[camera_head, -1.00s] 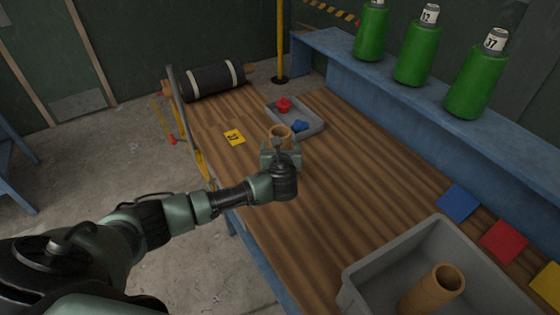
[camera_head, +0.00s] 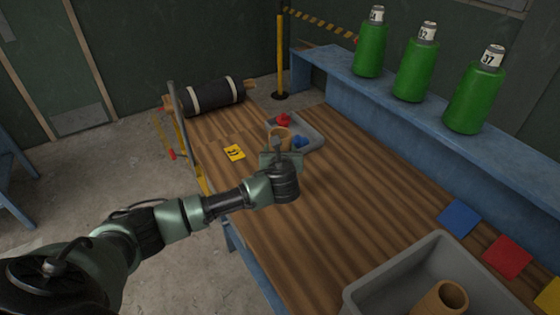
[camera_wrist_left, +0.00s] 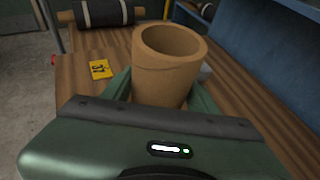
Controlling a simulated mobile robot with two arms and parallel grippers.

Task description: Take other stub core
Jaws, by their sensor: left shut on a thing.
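My left gripper (camera_head: 280,158) is shut on a tan hollow stub core (camera_head: 279,137). It holds the core upright over the wooden table, in front of the small grey tray. The left wrist view shows the core (camera_wrist_left: 168,65) between the two green fingers, with its open top facing up. Another tan core (camera_head: 440,300) stands tilted in the large grey bin at the lower right. My right gripper is not in view.
The small grey tray (camera_head: 313,141) holds a red piece (camera_head: 284,119) and a blue piece (camera_head: 299,141). A yellow numbered card (camera_head: 234,153) lies left of it. A black roll (camera_head: 214,96) lies at the far end. Green bottles (camera_head: 414,70) stand on the blue shelf. Coloured squares (camera_head: 459,219) lie along the right edge.

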